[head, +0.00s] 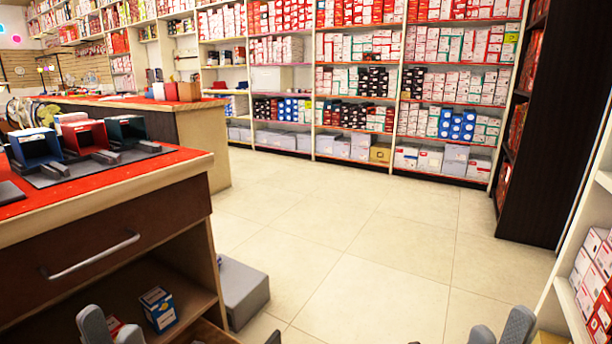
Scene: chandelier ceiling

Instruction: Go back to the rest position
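My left gripper (110,325) is at the bottom left edge of the head view, in front of the counter's lower shelf. Its two grey fingers stand apart, and a red and white patch shows between them, seemingly a box on the shelf behind. My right gripper (500,330) is at the bottom right edge, over the floor. Its two grey fingers also stand apart with nothing between them. Only the upper parts of the fingers show; the rest of both grippers and both arms is cut off by the frame.
A red-topped counter (108,202) with a drawer stands at the left, with open boxes (85,137) on it. A small blue box (158,309) sits on its lower shelf. A grey block (241,290) lies beside it. Shelving (594,205) stands close right. The tiled floor (365,255) ahead is clear.

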